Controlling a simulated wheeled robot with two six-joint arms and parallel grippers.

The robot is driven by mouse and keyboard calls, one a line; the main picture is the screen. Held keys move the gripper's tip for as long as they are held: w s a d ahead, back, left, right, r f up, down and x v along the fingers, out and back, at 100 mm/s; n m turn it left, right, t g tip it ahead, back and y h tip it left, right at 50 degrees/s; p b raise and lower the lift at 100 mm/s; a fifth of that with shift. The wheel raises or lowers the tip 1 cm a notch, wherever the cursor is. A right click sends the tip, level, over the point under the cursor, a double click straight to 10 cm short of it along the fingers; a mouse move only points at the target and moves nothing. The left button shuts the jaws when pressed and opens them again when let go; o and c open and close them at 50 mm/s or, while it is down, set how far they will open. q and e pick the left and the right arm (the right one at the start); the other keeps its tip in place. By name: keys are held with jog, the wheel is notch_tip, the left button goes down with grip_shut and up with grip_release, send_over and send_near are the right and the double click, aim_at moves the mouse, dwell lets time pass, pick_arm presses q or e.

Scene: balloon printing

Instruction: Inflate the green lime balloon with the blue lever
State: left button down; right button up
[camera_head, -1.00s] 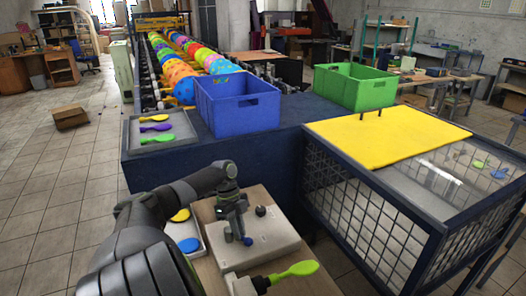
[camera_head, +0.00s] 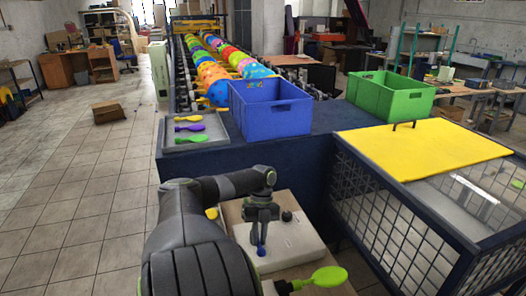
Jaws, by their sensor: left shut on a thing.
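The green lime balloon (camera_head: 329,276) is flat and uninflated at the bottom, with its neck at a dark nozzle (camera_head: 284,287). A white-topped box (camera_head: 294,243) stands behind it and carries the blue lever (camera_head: 262,251). My left gripper (camera_head: 262,236) reaches down over the box and is shut on the lever, whose blue lower end shows below the fingers. The fingers hide the rest of the lever. My right gripper is out of view.
A black knob (camera_head: 287,216) stands on the box beside my left gripper. A grey tray (camera_head: 222,126) holds several flat balloons. A blue crate (camera_head: 270,113) and green crate (camera_head: 397,103) stand behind. A yellow-lidded mesh cage (camera_head: 420,150) borders the right.

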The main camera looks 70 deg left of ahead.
pick_arm(q)
jog(key=shift+a, duration=0.1)
jog(key=c, duration=1.4)
grip_release()
jog(key=b+v, duration=0.3)
jog(key=v, duration=1.4)
jog(key=shift+r, duration=0.2)
jog(key=shift+w, duration=0.1)
